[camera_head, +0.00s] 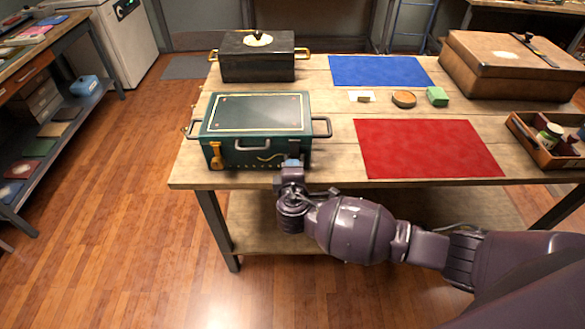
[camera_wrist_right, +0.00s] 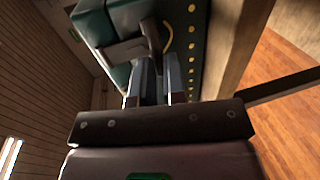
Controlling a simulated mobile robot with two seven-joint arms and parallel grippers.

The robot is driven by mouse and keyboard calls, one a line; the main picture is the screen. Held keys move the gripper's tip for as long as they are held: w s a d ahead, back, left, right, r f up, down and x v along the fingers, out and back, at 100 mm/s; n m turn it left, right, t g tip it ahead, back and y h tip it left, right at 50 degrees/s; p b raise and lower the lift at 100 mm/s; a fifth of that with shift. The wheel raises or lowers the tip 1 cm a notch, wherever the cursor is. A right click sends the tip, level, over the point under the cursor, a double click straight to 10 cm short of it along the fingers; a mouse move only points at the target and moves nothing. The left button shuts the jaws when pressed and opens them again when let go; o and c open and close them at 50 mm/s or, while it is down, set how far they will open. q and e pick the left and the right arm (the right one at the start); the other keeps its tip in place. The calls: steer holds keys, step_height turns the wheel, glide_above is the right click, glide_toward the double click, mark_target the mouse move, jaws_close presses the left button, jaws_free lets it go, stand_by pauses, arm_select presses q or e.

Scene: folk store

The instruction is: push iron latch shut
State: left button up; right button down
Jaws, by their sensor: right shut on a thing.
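The dark green box (camera_head: 258,120) stands at the left front of the table with its lid down. A brass latch (camera_head: 215,155) shows on the left of its front. My right gripper (camera_head: 292,165) is at the right of the box's front and hides what is behind it. In the right wrist view, a dark grey piece, which looks like the iron latch (camera_wrist_right: 124,48), lies against the green box (camera_wrist_right: 125,14). My right gripper (camera_wrist_right: 155,82) is shut on it; the exact contact is partly hidden by the fingers. My left gripper is out of view.
Behind the green box stands a black box (camera_head: 257,62). A red mat (camera_head: 428,148) and a blue mat (camera_head: 380,70) lie to the right. A brown case (camera_head: 510,70) and a wooden tray (camera_head: 545,152) stand at the far right. Small items lie between the mats.

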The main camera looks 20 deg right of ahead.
steer(key=c, duration=1.2)
jaws_free()
steer(key=v, duration=1)
steer(key=shift+s+a+r+p, duration=0.1)
steer(key=shift+s+a+p, duration=0.05)
steer(key=shift+s+p, duration=0.2)
